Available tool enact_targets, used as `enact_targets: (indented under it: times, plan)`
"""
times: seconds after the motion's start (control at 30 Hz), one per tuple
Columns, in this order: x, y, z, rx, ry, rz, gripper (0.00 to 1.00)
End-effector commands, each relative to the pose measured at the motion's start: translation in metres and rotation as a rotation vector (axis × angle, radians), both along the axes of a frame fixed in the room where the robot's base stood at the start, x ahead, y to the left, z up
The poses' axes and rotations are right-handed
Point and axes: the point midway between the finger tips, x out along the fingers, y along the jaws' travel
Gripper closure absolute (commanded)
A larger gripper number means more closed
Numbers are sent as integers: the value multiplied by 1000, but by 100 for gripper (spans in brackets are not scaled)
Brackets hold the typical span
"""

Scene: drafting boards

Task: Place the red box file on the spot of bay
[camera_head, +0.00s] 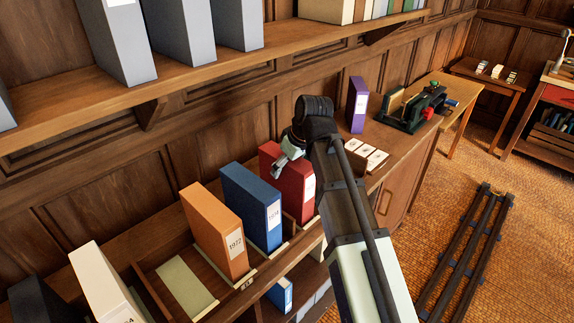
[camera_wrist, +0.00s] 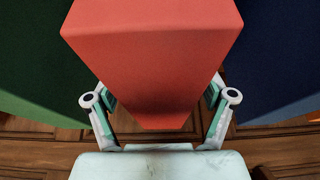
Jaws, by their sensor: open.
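The red box file (camera_head: 290,184) stands upright in the row on the lower shelf, to the right of the blue box file (camera_head: 252,205). My gripper (camera_head: 290,148) is at its top; my arm hides part of its right side. In the wrist view, the red box file (camera_wrist: 150,55) sits between the two open fingers (camera_wrist: 160,105); I cannot tell whether they touch it. The shelf has an open bay with a pale green floor (camera_head: 184,287), between the orange box file (camera_head: 215,232) and a white box file (camera_head: 102,285). No box file stands in this bay.
A green surface (camera_wrist: 28,70) flanks the red file in the wrist view; a dark blue one (camera_wrist: 285,65) is opposite. An upper shelf (camera_head: 215,72) with grey files overhangs the row. A purple file (camera_head: 357,103), small white cards (camera_head: 366,153) and a green machine (camera_head: 413,108) stand further right.

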Motion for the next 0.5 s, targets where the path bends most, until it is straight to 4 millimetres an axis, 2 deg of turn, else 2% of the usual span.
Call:
enact_targets:
  times: [0.27, 0.5]
  plan:
    - [-3, -5, 17, 0, -3, -1, 18]
    - [-13, -16, 54, 1, -3, -1, 18]
